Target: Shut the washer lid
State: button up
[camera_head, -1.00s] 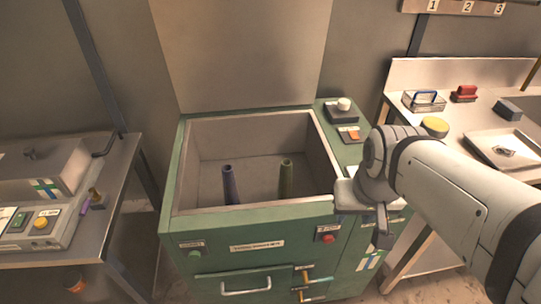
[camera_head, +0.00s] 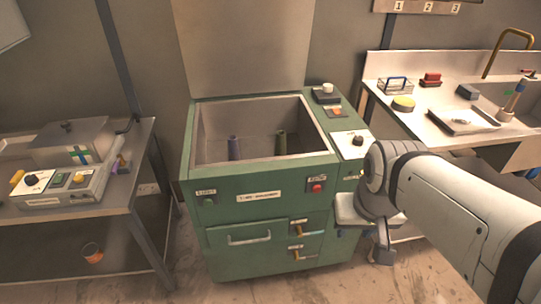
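The green washer (camera_head: 262,206) stands in the middle with its lid (camera_head: 246,48) raised upright at the back. Its open tub (camera_head: 215,161) holds two upright dark nozzles, a bluish one (camera_head: 234,148) and a green one (camera_head: 281,143). My gripper (camera_head: 384,254) is at the right of the washer's front, low and away from the lid, pointing down. I cannot tell whether its fingers are apart, and nothing shows held in it.
A steel bench with a control box (camera_head: 62,186) stands at the left. A sink counter (camera_head: 440,118) with a wire basket (camera_head: 397,85), a yellow round item (camera_head: 403,103) and a tray (camera_head: 463,121) stands at the right. Floor (camera_head: 300,286) in front of the washer is clear.

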aim_at(228, 47)
jog(key=z, duration=0.05)
jog(key=k, duration=0.5)
jog(key=u, duration=0.35)
jog(key=i, duration=1)
jog(key=k, duration=0.55)
jog(key=u, duration=0.35)
jog(key=i, duration=1.4)
jog(key=z, duration=0.3)
